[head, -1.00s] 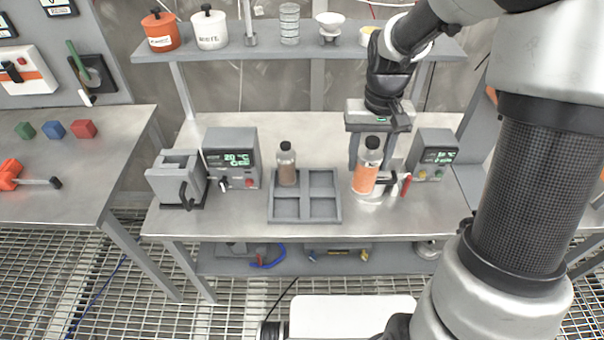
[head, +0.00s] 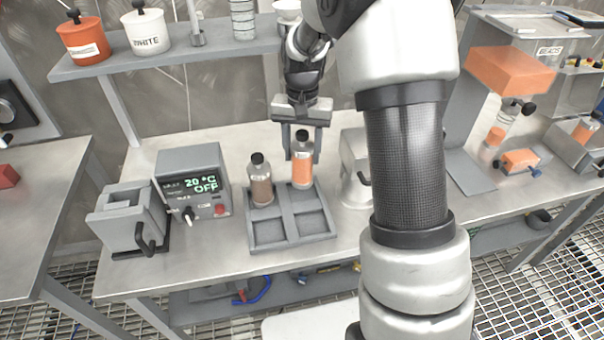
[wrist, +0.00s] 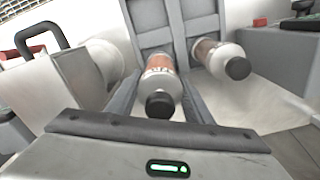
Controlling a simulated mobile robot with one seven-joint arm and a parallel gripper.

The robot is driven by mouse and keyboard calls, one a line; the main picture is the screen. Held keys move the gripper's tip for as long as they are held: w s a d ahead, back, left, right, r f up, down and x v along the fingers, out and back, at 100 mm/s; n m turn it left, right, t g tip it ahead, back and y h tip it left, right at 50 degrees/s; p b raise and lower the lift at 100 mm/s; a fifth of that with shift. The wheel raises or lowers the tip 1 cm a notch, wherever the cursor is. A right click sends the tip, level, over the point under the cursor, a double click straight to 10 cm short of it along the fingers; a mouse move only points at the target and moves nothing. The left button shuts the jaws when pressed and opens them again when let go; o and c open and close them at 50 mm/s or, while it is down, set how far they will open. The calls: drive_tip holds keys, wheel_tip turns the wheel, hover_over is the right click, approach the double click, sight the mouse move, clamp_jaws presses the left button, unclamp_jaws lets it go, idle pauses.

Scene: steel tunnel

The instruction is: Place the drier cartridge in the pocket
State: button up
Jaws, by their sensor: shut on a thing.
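The drier cartridge appears to be the clear bottle with an orange band and black cap (head: 302,170). It is upright between the fingers of my gripper (head: 301,150), which is shut on it. It stands at the back right pocket of the grey four-pocket tray (head: 290,243); I cannot tell whether its base touches the pocket floor. A brown-filled bottle (head: 261,185) stands in the back left pocket. The front pockets are empty. In the wrist view the held cartridge (wrist: 160,78) lies between the fingers, with the brown bottle (wrist: 222,58) beside it, apart.
A control box reading 20 °C OFF (head: 193,185) and a grey block with a black handle (head: 130,220) stand left of the tray. A metal vessel (head: 355,170) is close on the right. A shelf with pots (head: 140,55) runs behind.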

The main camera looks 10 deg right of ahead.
sight(302, 166)
drive_tip(key=shift+f, duration=2.4)
drive_tip(key=shift+f+b, duration=0.1)
drive_tip(key=shift+b, duration=0.2)
drive_tip(key=o, duration=1.3)
